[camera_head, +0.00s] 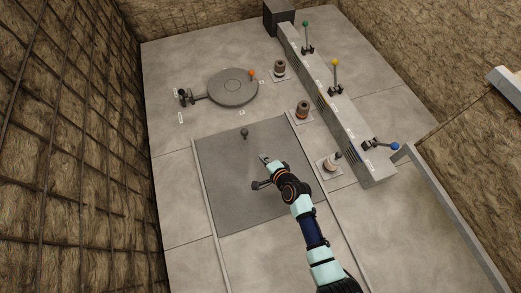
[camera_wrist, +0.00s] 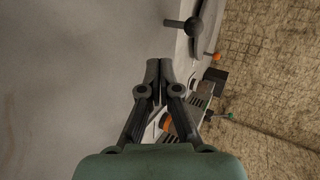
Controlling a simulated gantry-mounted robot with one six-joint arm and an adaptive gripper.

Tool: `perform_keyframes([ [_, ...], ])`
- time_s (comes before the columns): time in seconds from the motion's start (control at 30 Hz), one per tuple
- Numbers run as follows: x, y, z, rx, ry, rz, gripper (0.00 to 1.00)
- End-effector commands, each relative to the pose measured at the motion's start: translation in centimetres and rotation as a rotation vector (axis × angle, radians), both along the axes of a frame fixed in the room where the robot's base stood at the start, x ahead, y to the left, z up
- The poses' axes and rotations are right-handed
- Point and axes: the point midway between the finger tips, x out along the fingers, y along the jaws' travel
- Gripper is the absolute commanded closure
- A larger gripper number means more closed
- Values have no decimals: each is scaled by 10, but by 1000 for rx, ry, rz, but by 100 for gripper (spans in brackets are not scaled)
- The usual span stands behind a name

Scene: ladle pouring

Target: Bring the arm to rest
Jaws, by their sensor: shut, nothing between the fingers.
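My arm reaches up from the bottom right of the head view, with my gripper (camera_head: 264,159) over the dark grey square plate (camera_head: 226,199). In the wrist view my gripper (camera_wrist: 152,68) is shut, its fingertips together and nothing between them. The arm looks bent at the wrist, and no object is attached to it. How high the gripper is above the plate I cannot tell.
A grey knob (camera_head: 245,133) stands on the plate's far part. A round lid (camera_head: 233,87) with an orange knob (camera_head: 251,72) lies beyond. A console (camera_head: 340,113) with green (camera_head: 306,24), yellow (camera_head: 335,62) and blue (camera_head: 395,146) levers runs along the right. Meshed wall (camera_head: 60,130) is left.

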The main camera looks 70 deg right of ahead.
Motion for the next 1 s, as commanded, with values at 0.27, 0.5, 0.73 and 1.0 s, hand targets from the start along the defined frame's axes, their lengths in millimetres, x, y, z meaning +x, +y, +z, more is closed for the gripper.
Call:
perform_keyframes([
  [0.27, 0, 0, -1, 0, 0, 0, 100],
  [0.5, 12, 5, 10, -23, 14, 43, 100],
  [0.73, 114, 85, 117, -321, 170, 496, 100],
  [1.0, 176, 253, 269, -874, 371, 1045, 100],
])
